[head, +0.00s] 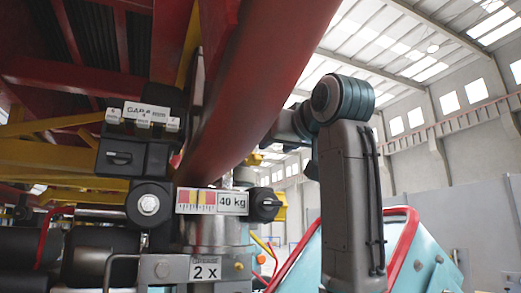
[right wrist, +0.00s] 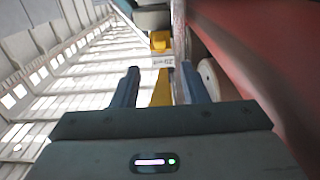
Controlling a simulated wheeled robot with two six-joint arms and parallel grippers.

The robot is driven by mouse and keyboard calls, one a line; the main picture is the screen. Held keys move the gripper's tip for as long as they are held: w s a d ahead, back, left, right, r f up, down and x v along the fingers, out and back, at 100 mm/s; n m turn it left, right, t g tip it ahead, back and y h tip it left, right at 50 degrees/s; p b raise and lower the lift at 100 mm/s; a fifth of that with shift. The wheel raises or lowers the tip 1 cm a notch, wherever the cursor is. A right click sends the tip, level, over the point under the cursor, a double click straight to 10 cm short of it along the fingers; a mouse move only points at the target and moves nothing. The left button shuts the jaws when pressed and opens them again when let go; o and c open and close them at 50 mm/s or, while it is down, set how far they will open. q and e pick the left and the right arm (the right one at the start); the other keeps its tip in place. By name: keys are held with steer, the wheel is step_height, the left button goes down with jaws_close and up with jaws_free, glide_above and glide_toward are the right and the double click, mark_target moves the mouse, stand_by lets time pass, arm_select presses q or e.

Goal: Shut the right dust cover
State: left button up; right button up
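I cannot pick out the right dust cover for certain in either view. In the right wrist view, my right gripper (right wrist: 160,85) is open, with its two blue-grey fingers apart. A yellow strip (right wrist: 161,88), a small white label (right wrist: 163,61) and a yellow block (right wrist: 158,40) show between and beyond the fingers. Nothing is visibly held. In the head view, my right arm bends at the right, and its far end goes behind the big red beam (head: 255,80), so the fingertips are hidden there. My left gripper is not in view.
A black unit (head: 130,155) with a knob stands left of the beam. A "40 kg" scale plate (head: 212,201), a black knob (head: 264,204) and a "2 X" plate (head: 205,268) sit below. In the wrist view, a red surface (right wrist: 260,60) is close on the right.

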mark_target(259, 157)
steer(key=p+x, duration=0.6)
steer(key=x, duration=0.4)
steer(key=shift+w+a+f+p, duration=0.2)
steer(key=shift+w+p, duration=0.2)
steer(key=shift+w, duration=0.15)
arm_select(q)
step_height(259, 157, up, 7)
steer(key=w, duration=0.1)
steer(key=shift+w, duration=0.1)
arm_select(e)
steer(key=c, duration=0.7)
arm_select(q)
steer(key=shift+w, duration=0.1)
arm_select(e)
steer(key=shift+o, duration=0.2)
